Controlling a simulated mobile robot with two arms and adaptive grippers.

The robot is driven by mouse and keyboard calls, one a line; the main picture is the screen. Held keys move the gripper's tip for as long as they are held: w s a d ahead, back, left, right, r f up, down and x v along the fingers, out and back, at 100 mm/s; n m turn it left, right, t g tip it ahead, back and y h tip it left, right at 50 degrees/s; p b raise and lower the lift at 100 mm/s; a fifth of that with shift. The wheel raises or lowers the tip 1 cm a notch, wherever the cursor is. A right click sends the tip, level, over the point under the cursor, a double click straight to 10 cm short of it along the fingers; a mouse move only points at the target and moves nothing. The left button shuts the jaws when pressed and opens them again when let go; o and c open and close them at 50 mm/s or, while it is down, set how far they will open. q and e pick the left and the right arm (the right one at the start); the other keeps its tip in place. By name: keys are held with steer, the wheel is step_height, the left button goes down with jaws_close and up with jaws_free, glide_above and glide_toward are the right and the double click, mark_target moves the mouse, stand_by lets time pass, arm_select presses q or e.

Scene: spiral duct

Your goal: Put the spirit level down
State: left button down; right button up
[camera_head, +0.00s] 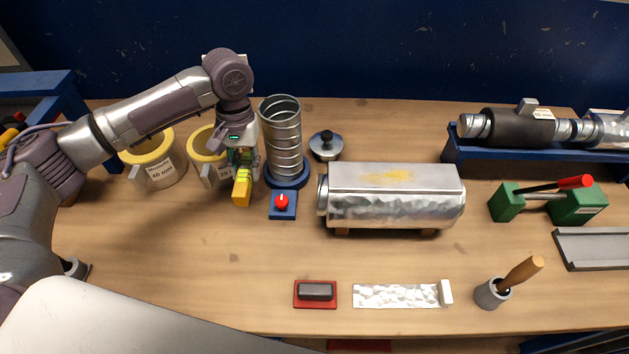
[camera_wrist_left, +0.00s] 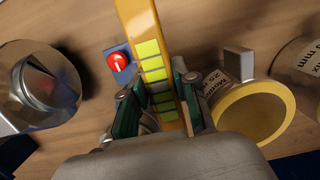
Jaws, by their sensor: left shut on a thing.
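The spirit level (camera_head: 241,188) is a yellow-orange bar with bright yellow-green patches. My left gripper (camera_head: 243,158) is shut on it, and the bar sticks out past the fingers toward the front of the bench. In the left wrist view the level (camera_wrist_left: 143,25) runs up between the two green-padded fingers (camera_wrist_left: 160,105). It appears to be held above the wooden bench (camera_head: 200,265); the exact height is hard to tell. My right gripper is not in view.
Close by are a blue box with a red knob (camera_head: 282,203), a spiral duct (camera_head: 283,135) upright on a blue base, and yellow-topped rolls (camera_head: 158,165). An insulated silver duct (camera_head: 395,200) lies to the right. The bench front left of the red pad (camera_head: 301,303) is clear.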

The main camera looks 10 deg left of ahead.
arm_select(q)
steer(key=shift+a+f, duration=0.2)
steer(key=shift+f, duration=0.05)
steer(key=p, duration=0.1)
glide_above(253, 205)
steer(key=f, duration=0.5)
steer(key=shift+w+a+f, duration=0.15)
steer(key=shift+w+f, duration=0.05)
steer(key=shift+w, duration=0.05)
steer(key=shift+f+p, duration=0.4)
steer(key=shift+f, duration=1.75)
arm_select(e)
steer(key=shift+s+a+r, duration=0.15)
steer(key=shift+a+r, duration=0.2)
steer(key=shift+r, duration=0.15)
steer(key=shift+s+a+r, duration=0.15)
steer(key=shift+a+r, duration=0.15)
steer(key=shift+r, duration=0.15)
arm_select(q)
steer(key=shift+f, duration=0.1)
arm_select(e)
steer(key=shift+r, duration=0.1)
arm_select(q)
steer(key=c, duration=0.9)
jaws_free()
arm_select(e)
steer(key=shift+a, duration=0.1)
